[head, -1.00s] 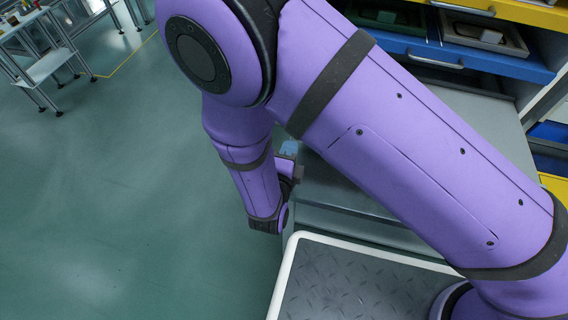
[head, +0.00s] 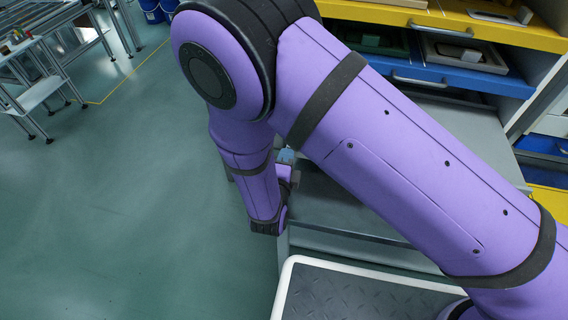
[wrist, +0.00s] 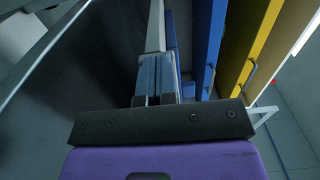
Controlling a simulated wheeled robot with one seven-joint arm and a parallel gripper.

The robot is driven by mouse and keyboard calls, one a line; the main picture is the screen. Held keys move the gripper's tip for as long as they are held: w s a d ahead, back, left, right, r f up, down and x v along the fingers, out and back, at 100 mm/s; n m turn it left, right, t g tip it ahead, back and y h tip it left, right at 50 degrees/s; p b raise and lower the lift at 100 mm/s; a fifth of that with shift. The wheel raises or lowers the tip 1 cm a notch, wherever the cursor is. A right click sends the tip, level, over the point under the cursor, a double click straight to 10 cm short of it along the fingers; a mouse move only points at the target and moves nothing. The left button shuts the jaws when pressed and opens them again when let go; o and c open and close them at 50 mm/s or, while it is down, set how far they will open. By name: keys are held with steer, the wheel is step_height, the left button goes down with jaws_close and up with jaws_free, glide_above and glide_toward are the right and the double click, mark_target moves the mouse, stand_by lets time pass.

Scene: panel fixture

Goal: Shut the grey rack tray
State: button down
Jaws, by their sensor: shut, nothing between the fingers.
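The grey rack tray (head: 340,212) is pulled out below the blue tray in the head view, its front toward my base. My arm covers much of its middle and right side. My gripper (head: 286,156) is by the tray's left side, its fingers partly hidden behind my wrist. In the wrist view the gripper (wrist: 157,78) is shut with nothing between the fingers, its tips by a thin grey edge. A dark surface fills the left of that view. I cannot tell whether the fingertips touch the tray.
A blue tray (head: 455,72) and a yellow tray (head: 520,33), both with bar handles, stick out above the grey one and hold shallow bins. My tread-plate base is close in front. Open green floor (head: 120,220) lies left; a metal table (head: 40,90) stands far left.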

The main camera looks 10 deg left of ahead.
steer(key=w, duration=2.3)
steer(key=shift+w, duration=0.45)
steer(key=shift+w+r, duration=0.15)
steer(key=shift+w, duration=0.15)
